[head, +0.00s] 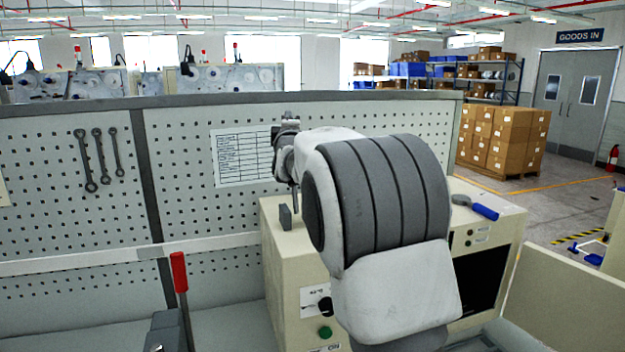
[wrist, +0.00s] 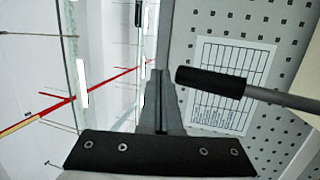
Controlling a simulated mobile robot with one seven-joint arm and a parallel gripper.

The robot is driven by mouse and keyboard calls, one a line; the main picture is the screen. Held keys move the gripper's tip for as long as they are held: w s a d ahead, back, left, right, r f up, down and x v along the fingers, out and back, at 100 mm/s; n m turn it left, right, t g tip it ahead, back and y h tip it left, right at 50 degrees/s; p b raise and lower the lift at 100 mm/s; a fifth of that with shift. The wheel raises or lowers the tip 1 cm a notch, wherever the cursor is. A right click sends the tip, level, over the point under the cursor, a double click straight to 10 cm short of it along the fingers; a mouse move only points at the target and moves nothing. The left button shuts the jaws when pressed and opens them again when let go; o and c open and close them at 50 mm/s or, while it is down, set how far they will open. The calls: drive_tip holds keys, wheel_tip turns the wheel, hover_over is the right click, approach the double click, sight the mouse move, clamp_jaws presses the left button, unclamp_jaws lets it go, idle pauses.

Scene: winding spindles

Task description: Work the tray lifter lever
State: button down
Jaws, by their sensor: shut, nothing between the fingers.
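A lever with a black grip (wrist: 210,82) on a grey rod shows in the wrist view, the rod running off to the right edge. My gripper (wrist: 158,76) is shut and empty, its fingertips beside the free end of the grip, not around it. Whether they touch it I cannot tell. In the head view, a thin upright rod (head: 295,198) stands by a dark block on the cream cabinet (head: 277,245). It looks like the same lever; its upper end is hidden by my wrist. My arm covers much of the cabinet's front.
A red-handled lever (head: 180,272) stands at the lower left, apart from my arm. A pegboard panel (head: 200,150) with a printed chart (head: 240,157) and wrenches rises behind. A blue-handled tool (head: 484,211) lies on the cabinet's right side. Stacked cartons (head: 503,137) stand far right.

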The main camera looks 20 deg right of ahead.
drive_tip(key=shift+w, duration=0.6)
